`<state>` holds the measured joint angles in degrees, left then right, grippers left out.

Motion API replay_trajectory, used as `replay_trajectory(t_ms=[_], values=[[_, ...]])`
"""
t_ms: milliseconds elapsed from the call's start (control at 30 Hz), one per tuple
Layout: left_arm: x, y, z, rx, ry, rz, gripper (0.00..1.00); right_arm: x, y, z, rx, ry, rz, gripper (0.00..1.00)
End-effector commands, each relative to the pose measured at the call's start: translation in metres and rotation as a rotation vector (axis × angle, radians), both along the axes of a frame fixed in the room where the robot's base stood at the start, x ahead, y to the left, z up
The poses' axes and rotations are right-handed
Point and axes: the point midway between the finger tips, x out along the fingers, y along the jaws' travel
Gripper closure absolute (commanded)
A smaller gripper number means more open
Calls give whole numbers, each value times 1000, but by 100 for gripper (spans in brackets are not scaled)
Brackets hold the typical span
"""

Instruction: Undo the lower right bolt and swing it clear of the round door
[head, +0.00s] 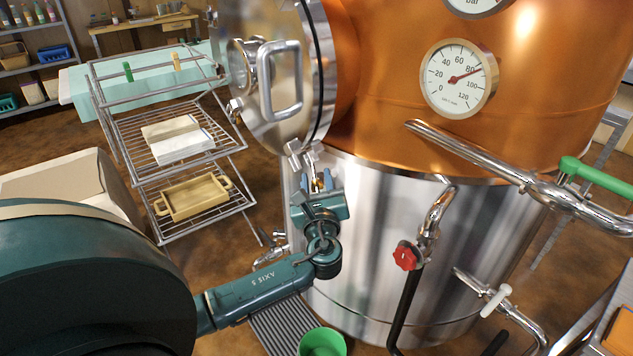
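The round door (265,118) is a polished steel disc with a D-shaped handle (283,82), on the left side of a large copper and steel vessel (385,120). A dark seal line runs along its right edge. The lower right bolt (297,156) is a small metal piece at the door's bottom right edge. My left gripper (317,175) reaches up from below, with its fingertips at or just under this bolt. Its fingers are small here and partly blend with the metal behind, so I cannot tell whether they grip the bolt. My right gripper is not in view.
A wire rack (160,145) with a white block and a tan tray (193,197) stands left of the door. Pipes with a red valve knob (406,256) and a green lever (597,175) stick out on the right. A green bucket (323,343) stands below.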

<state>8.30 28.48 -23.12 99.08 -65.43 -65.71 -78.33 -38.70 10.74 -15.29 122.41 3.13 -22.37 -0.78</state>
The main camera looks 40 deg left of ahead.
Motion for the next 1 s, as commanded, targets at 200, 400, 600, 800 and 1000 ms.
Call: replay_trajectory(t_ms=[200,400,600,800,1000], values=[[-10,-9,-3,-1,1,0,65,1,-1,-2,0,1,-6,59],[-40,-36,-8,-5,3,-3,65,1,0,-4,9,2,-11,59],[-73,-64,-13,-3,2,-2,65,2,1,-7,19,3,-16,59],[-93,-82,-15,-1,1,-1,65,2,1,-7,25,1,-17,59],[-99,-87,-15,0,0,0,65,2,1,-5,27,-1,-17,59]])
